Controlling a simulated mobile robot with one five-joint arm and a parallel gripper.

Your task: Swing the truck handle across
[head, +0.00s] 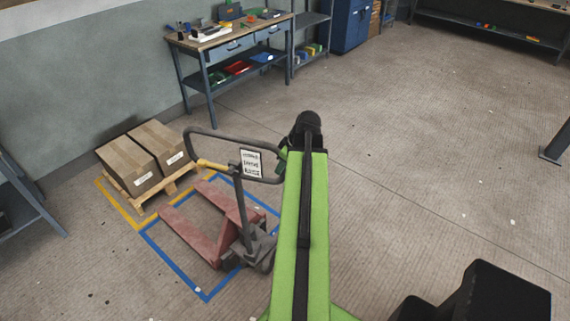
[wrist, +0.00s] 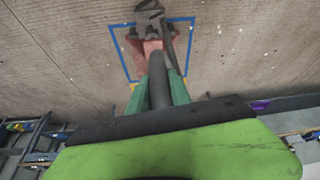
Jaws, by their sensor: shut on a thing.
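The pallet truck (head: 230,222) has red forks and a grey base, and stands inside a blue floor outline. Its dark loop handle (head: 236,141) stands raised on a grey column, with a white printed sign (head: 251,164) and a yellow lever. My gripper (head: 282,161) is at the right end of the loop, partly hidden by my green arm. In the wrist view, the green fingers (wrist: 161,92) are shut on a dark bar of the handle (wrist: 158,78), one on each side. The truck's base (wrist: 150,22) shows beyond them.
Two cardboard boxes (head: 143,157) sit on a wooden pallet (head: 165,190) left of the truck, in a yellow outline. A workbench (head: 230,42) with tools stands behind by the wall. A shelf stands at the left edge. The floor to the right is mostly clear.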

